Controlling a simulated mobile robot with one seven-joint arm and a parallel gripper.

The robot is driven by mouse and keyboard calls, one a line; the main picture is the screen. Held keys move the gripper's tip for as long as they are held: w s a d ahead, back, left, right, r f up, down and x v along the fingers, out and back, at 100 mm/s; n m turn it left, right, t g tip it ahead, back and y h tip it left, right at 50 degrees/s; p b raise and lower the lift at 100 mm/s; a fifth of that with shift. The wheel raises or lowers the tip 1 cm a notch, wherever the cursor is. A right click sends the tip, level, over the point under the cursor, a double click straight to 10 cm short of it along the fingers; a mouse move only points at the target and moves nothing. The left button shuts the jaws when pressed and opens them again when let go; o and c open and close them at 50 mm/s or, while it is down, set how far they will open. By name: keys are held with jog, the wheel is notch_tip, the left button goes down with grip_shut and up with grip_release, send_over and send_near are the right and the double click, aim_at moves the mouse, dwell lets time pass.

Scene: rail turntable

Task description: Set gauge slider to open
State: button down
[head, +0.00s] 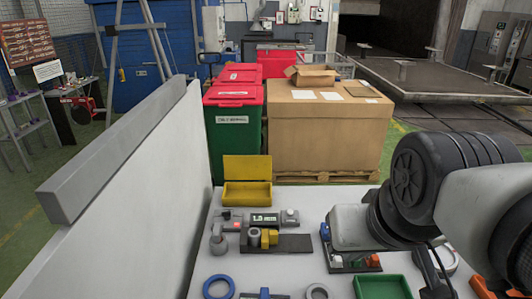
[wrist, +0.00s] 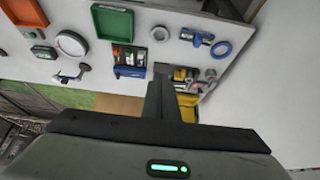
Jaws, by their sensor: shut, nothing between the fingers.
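In the head view, a grey gauge with a display reading about "1.3 mm" (head: 264,218) stands on the white table. It has a red part at its left. In front of it a dark base (head: 290,243) carries a yellow block (head: 270,238) and a grey cylinder. I cannot tell which piece is the slider or how it is set. My gripper (wrist: 160,70) shows in the wrist view with its dark fingers together and empty. A grey and yellow cluster beside the fingers, partly hidden by them, appears to be the gauge area.
An open yellow bin (head: 247,194) stands behind the gauge. A white wall panel (head: 160,190) rises on the left. In front lie a blue ring (head: 218,288), a grey ring (head: 318,292) and a green tray (head: 383,286). An orange tray (wrist: 112,22) shows in the wrist view.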

jog(key=c, duration=2)
grip_release()
jog(key=shift+w+r, duration=0.15)
jog(key=shift+w, duration=0.05)
jog(key=o, duration=0.4)
jog(key=w+m, duration=0.1)
jog(key=w, duration=0.2)
jog(key=w+a+r+m+g, duration=0.1)
jog(key=w+m, duration=0.1)
jog(key=w, duration=0.1)
jog(key=w+a+r+m, duration=0.1)
jog(key=w+m, duration=0.1)
jog(key=w, duration=0.1)
jog(key=shift+w+g+y, duration=0.3)
jog(key=shift+g+y, duration=0.1)
jog(key=m+g, duration=0.4)
jog(key=m, duration=0.9)
send_over(273, 232)
notch_tip(273, 232, down, 18)
jog(key=r, duration=0.1)
jog(key=shift+h, duration=0.4)
notch_tip(273, 232, down, 17)
jog(key=shift+s+f, duration=0.1)
grip_shut()
